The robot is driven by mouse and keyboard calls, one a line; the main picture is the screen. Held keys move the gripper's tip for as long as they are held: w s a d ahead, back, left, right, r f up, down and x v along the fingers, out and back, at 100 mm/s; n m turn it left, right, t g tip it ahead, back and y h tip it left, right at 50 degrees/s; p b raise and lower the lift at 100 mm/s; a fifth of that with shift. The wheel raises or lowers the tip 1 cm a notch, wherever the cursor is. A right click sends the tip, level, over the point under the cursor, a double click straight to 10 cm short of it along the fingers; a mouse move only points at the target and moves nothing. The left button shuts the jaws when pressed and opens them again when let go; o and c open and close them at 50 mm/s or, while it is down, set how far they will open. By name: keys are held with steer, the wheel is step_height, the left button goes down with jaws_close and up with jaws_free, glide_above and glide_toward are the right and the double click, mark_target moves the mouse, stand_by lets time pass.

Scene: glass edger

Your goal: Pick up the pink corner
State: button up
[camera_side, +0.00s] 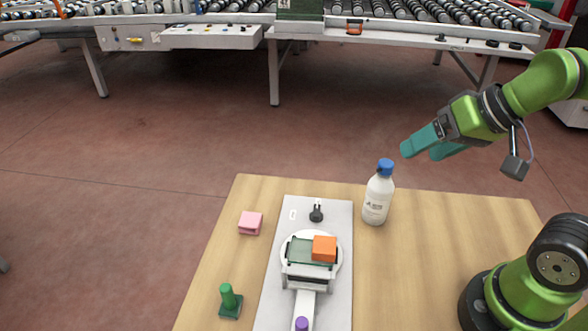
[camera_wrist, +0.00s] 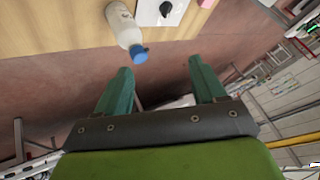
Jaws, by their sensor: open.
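The pink corner (camera_side: 250,223) is a small pink block lying on the wooden table, left of the grey-white plate, in the side view. In the wrist view only a bit of the pink corner (camera_wrist: 207,4) shows at the top edge. My gripper (camera_side: 420,148) is up in the air at the right, beyond the table's far edge and well away from the pink corner. In the wrist view its two teal fingers (camera_wrist: 160,80) are spread apart with nothing between them.
A white bottle with a blue cap (camera_side: 377,197) stands between my gripper and the plate (camera_side: 340,215). On the plate are a black knob (camera_side: 316,211), a glass piece, an orange block (camera_side: 324,248) and a purple-topped part (camera_side: 301,324). A green peg (camera_side: 229,299) stands front left.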

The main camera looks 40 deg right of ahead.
steer(key=shift+o, duration=0.5)
steer(key=shift+a, duration=0.1)
steer(key=m+g+h, duration=0.2)
steer(key=m+g, duration=0.3)
steer(key=g, duration=0.2)
glide_above(251, 216)
steer(key=f, duration=1.8)
steer(key=shift+s+a+f, duration=0.25)
steer(key=shift+a+f, duration=0.05)
steer(key=shift+a, duration=0.05)
steer(key=shift+w+d+f, duration=0.1)
steer(key=shift+d+f, duration=0.05)
steer(key=shift+f, duration=1.2)
steer(key=shift+w+d+f, duration=0.1)
steer(key=shift+d+f, duration=0.05)
steer(key=shift+f, duration=1.2)
steer(key=c, duration=1.1)
